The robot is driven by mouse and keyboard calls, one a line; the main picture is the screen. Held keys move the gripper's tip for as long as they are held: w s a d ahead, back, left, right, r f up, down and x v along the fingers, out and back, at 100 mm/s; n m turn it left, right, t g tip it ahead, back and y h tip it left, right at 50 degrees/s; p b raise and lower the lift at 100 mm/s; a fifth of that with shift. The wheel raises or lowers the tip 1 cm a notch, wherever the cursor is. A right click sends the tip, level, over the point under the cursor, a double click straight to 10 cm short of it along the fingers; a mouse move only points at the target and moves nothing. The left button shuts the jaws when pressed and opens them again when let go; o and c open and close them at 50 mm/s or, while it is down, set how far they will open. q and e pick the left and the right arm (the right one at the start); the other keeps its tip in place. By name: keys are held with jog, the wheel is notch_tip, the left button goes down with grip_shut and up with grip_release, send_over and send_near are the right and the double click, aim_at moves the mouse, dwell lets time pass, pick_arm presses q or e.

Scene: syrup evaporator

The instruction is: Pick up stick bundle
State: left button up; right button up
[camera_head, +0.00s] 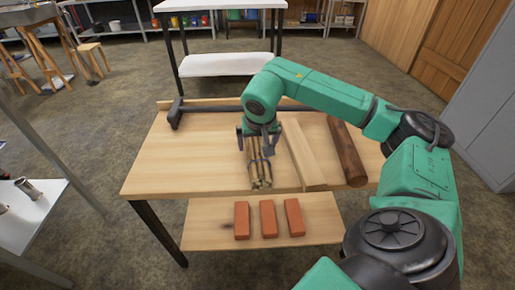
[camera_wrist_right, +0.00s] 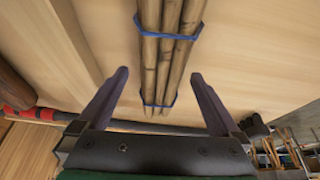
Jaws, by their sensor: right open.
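The stick bundle (camera_head: 260,171) lies on the wooden table, pointing toward me, in the head view. It is several thin brown sticks bound with blue bands, and it also shows in the right wrist view (camera_wrist_right: 168,55). My right gripper (camera_head: 259,148) is over the far part of the bundle. In the right wrist view the gripper (camera_wrist_right: 158,78) is open, with one finger on each side of the bundle's line. The jaws are empty, and I cannot tell how far above the sticks they are. My left gripper is not in view.
A pale wooden beam (camera_head: 303,155) and a dark round log (camera_head: 347,152) lie right of the bundle. A dark long-handled tool (camera_head: 210,108) lies along the table's back. Three red bricks (camera_head: 268,218) rest on the lower shelf (camera_head: 210,212). The table's left part (camera_head: 180,160) is clear.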

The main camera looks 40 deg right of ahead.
jog(key=shift+x, duration=0.9)
jog(key=shift+s+a+r, duration=0.1)
jog(key=shift+a, duration=0.05)
jog(key=shift+c, duration=0.9)
jog(key=c, duration=1.3)
